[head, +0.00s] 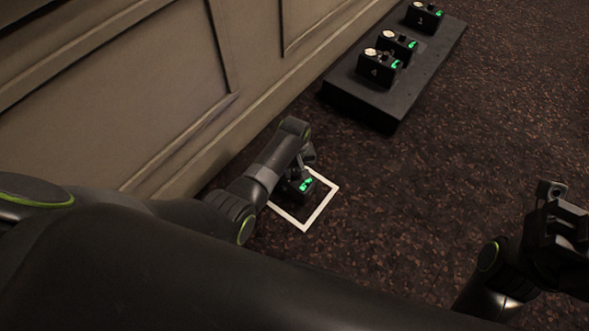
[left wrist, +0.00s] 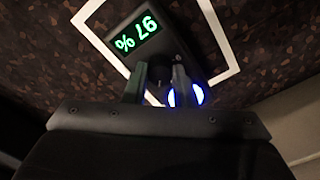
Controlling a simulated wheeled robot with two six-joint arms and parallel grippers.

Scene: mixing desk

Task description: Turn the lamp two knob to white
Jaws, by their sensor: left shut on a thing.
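A small black lamp box (head: 298,186) with a green display stands inside a white square outline (head: 304,228) on the floor-like dark surface. Its number cannot be read. In the left wrist view the lamp box (left wrist: 178,52) shows green digits that seem to read 97 %, upside down. A round light (left wrist: 186,97) on it glows blue-white. My left gripper (left wrist: 157,80) is shut on the dark knob (left wrist: 153,96), which is mostly hidden between its fingers. In the head view the left gripper (head: 301,160) reaches down over the box. My right gripper (head: 548,205) is at the right edge, away from the box.
A long black platform (head: 378,108) at the upper right holds several similar boxes: one marked 4 (head: 376,68), one behind it (head: 396,44), and one marked 1 (head: 421,19). A panelled wall (head: 160,90) runs along the left. The speckled surface right of the square is clear.

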